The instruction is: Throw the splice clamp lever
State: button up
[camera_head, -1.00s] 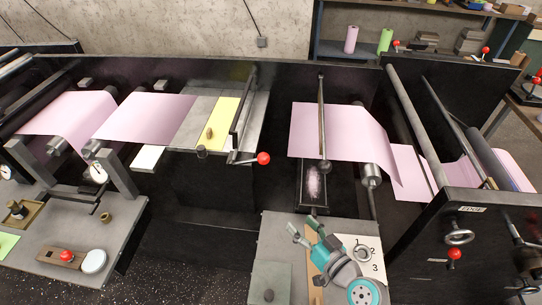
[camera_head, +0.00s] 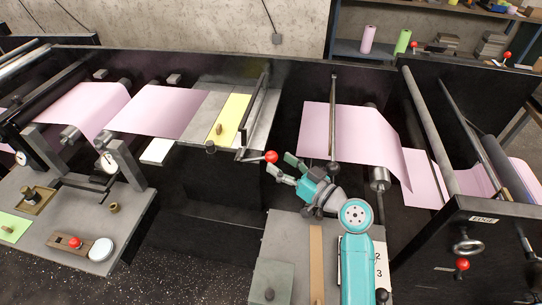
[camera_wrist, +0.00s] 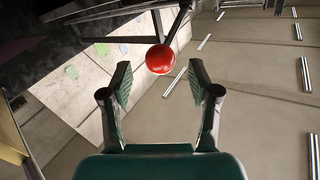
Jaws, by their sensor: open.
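The splice clamp lever has a red ball knob (camera_head: 271,157) on a short dark arm at the front right corner of the splice table. Its clamp bar (camera_head: 254,108) runs back along the table's right side, beside the yellow strip (camera_head: 232,118). In the wrist view the red ball (camera_wrist: 160,59) appears centred just beyond the two spread fingertips (camera_wrist: 160,75). I see no finger closed on it.
Pink web (camera_head: 160,110) lies left of the splice table, and more pink web (camera_head: 345,132) runs over rollers to the right. A grey bench (camera_head: 285,230) stands below my arm. Another red knob (camera_head: 462,265) is on the right side panel. A dark gap lies under the lever.

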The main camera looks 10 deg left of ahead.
aim_at(276, 160)
jog(key=shift+x, duration=2.3)
grip_shut()
